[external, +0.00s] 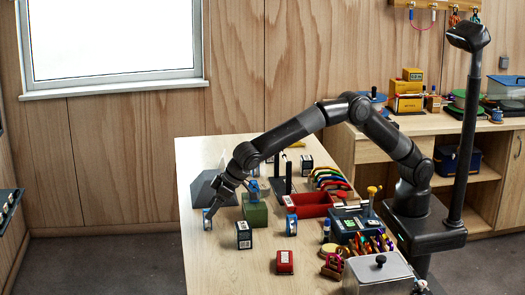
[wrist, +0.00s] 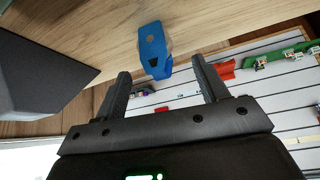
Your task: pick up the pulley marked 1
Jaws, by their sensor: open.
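A small blue piece (wrist: 153,48) with a round pin and a dark mark stands on the wooden table in the wrist view. It looks like a pulley, but I cannot read a number on it. My gripper (wrist: 161,72) is open, with its two fingers apart and empty. The blue piece lies just beyond the fingertips, roughly between them. In the external view my gripper (external: 210,209) is low over the table's left end, and the small blue-and-grey piece (external: 207,223) is right below it, partly hidden. Another blue-and-white piece (external: 291,225) stands farther right.
A dark grey wedge (external: 201,188) stands close beside my gripper; it also fills the left of the wrist view (wrist: 35,72). A green block (external: 255,214), a black labelled box (external: 244,236) and a red box (external: 285,262) are to the right. The table's front left is clear.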

